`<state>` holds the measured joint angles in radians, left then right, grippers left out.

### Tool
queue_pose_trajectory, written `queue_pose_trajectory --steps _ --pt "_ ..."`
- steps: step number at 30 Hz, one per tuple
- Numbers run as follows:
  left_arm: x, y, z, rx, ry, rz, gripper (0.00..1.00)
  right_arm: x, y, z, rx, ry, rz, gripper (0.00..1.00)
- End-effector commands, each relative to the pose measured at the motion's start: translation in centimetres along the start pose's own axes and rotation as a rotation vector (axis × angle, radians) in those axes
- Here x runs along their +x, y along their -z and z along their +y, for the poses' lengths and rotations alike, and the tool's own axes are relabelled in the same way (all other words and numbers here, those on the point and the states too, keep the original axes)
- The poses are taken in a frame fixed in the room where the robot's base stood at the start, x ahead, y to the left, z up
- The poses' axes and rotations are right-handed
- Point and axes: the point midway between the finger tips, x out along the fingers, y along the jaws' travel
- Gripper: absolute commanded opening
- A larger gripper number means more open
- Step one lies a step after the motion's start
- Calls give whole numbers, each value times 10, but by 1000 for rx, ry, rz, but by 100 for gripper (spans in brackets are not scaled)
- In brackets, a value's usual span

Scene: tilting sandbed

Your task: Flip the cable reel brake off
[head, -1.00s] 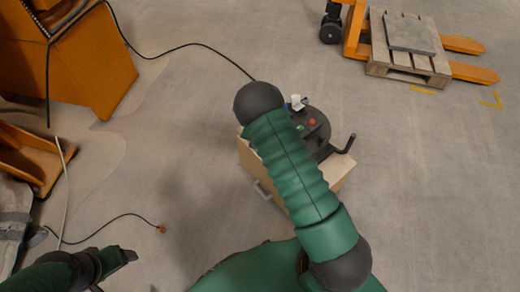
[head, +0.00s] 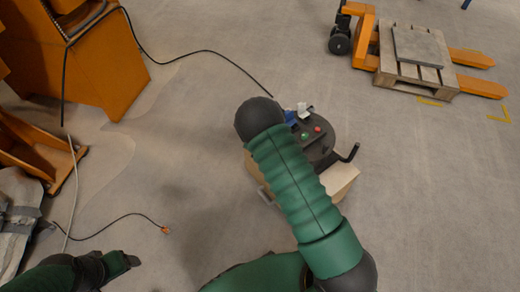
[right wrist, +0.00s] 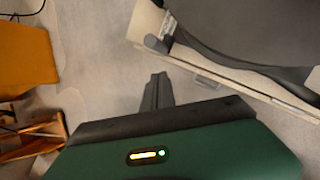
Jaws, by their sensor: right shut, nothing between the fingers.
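The cable reel (head: 322,140) is a dark round drum on a pale wooden box, with a red and a green button on top and a black crank at its right. White and blue pieces show at its back edge. In the right wrist view the dark drum (right wrist: 255,32) fills the upper right. A grey stub (right wrist: 156,43) sits at the box's corner; I cannot tell whether it is the brake. My right gripper (right wrist: 157,90) is shut and empty, apart from the box; my arm hides it in the head view. My left gripper (head: 128,262) is at lower left, its jaws unclear.
An orange pallet jack with a wooden pallet (head: 418,78) stands at the upper right. An orange cabinet (head: 105,70) stands at the upper left. A black cable runs from it towards the reel. A thin cable with an orange end (head: 165,230) lies on open floor.

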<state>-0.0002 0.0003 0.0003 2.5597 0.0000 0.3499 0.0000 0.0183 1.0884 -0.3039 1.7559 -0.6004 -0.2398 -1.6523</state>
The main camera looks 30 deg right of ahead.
Motion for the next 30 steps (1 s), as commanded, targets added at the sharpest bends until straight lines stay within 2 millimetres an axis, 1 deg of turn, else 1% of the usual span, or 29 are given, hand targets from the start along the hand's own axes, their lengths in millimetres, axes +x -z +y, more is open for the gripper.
queue_pose_trajectory --steps 1,2,9,12,15,19,30 --pt "-2 0 0 -1 0 -1 71 -3 1 5 -3 -1 0 0" --pt "-9 1 0 0 0 -2 71 -14 -3 8 -2 -2 -2 0" --pt "-30 7 0 -1 0 0 71 -59 -10 15 1 -2 4 0" --pt "-36 9 0 0 0 0 71 -78 -11 19 1 -4 3 0" --pt "-40 10 0 0 0 0 71 -90 -12 22 -1 -3 2 0" --pt "-41 10 0 0 0 0 71 -96 -12 22 -1 0 2 0" --pt "-41 9 0 0 0 0 71 -95 -12 22 0 -1 3 0"
